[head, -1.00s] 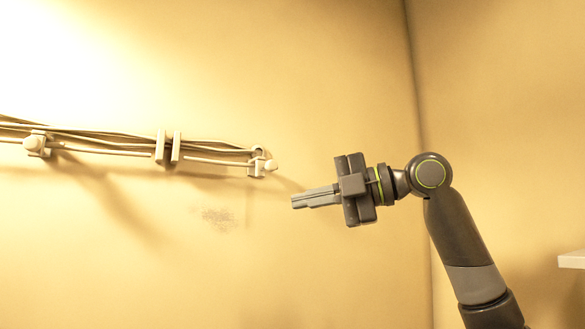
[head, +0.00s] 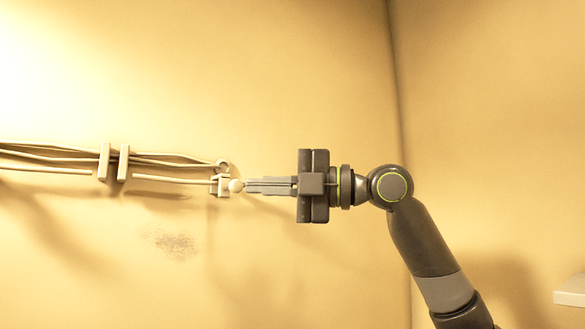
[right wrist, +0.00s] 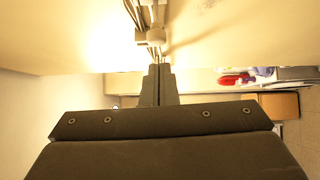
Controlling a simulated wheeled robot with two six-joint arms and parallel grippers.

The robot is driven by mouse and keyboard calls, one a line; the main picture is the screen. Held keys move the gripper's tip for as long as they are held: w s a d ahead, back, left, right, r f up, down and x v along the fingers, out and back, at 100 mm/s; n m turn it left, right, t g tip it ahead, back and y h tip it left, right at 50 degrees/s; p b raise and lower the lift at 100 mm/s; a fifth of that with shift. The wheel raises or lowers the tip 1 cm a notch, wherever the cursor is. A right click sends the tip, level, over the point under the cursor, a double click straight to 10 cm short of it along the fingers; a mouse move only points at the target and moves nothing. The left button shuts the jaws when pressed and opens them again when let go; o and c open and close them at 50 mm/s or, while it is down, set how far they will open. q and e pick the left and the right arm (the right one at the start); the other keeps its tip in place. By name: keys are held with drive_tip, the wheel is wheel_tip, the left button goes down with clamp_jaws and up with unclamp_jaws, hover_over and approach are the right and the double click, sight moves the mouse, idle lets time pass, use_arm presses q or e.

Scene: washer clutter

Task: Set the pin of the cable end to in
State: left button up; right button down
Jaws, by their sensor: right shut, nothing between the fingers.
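The cable end (head: 220,185) is a pale bracket at the right end of a cable run on the wall. Its pin has a round pale knob (head: 236,186) on the right side. My right gripper (head: 248,186) is shut and empty, its fingertips level with the knob and touching it or very close; I cannot tell which. In the right wrist view the closed fingers (right wrist: 158,70) point at the knob (right wrist: 156,36), with a small gap seeming to show between them. My left gripper is not in view.
Pale cables (head: 60,158) run along the wall to the left, through a two-plate clip (head: 113,163). A white ledge (head: 570,291) is at the lower right. The wall around the cable end is clear.

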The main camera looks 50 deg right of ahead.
sight(236, 185)
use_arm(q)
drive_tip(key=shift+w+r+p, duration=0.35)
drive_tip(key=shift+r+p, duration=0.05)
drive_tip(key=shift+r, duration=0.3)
use_arm(e)
drive_tip(key=shift+w+d, duration=0.25)
drive_tip(key=shift+w, duration=0.85)
drive_tip(key=shift+r, duration=0.1)
drive_tip(key=shift+w+r+p, duration=0.15)
drive_tip(key=shift+w+p, duration=0.15)
drive_tip(key=shift+w, duration=0.05)
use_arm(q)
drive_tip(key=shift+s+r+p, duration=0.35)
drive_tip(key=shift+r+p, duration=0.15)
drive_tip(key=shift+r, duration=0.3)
use_arm(e)
drive_tip(key=w, duration=0.1)
drive_tip(key=w+d, duration=0.1)
drive_tip(key=shift+w, duration=0.3)
